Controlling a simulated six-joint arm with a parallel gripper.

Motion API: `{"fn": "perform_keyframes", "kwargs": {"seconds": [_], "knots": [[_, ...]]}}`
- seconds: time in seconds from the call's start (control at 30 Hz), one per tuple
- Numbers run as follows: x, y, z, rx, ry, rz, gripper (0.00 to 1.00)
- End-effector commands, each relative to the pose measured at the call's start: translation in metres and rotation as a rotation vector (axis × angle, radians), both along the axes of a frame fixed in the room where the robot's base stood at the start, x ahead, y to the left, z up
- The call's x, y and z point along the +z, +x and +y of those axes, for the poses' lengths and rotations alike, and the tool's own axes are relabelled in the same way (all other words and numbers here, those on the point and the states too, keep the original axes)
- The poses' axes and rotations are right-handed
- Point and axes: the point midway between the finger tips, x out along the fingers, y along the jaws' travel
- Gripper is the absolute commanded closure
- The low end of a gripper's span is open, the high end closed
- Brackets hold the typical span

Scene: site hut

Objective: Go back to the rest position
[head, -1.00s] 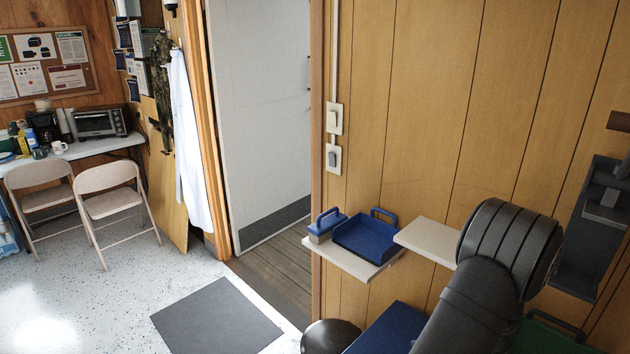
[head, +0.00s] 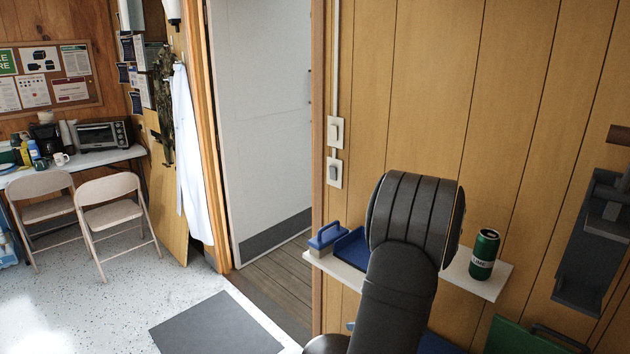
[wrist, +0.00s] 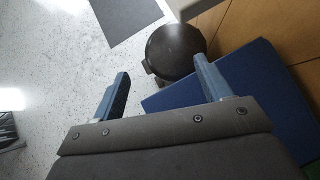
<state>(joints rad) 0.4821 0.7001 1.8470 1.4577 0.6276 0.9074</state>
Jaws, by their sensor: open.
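My gripper (wrist: 160,88) shows in the wrist view with its two blue-grey fingers spread wide apart and nothing between them. It points down over the speckled floor (wrist: 50,60). In the head view my dark arm stands in front of the wall shelf and hides its middle; my fingers are not visible there. A green can (head: 484,254) with a white label stands upright on the right part of the white shelf (head: 492,287), clear of my arm in the picture.
A blue tray (head: 348,248) and a blue-handled block (head: 326,238) sit on the shelf's left end. A blue surface (wrist: 265,100) lies below right of my gripper. A dark mat (head: 215,325) lies on open floor. Two folding chairs (head: 112,205) stand far left.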

Motion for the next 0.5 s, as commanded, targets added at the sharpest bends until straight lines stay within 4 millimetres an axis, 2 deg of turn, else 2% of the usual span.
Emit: {"fn": "perform_keyframes", "kwargs": {"seconds": [0.3,0.5], "knots": [[0.034,0.019,0.049,-0.06,-0.003,-0.003,0.29],[0.05,0.026,0.071,-0.095,-0.002,-0.001,0.29]]}}
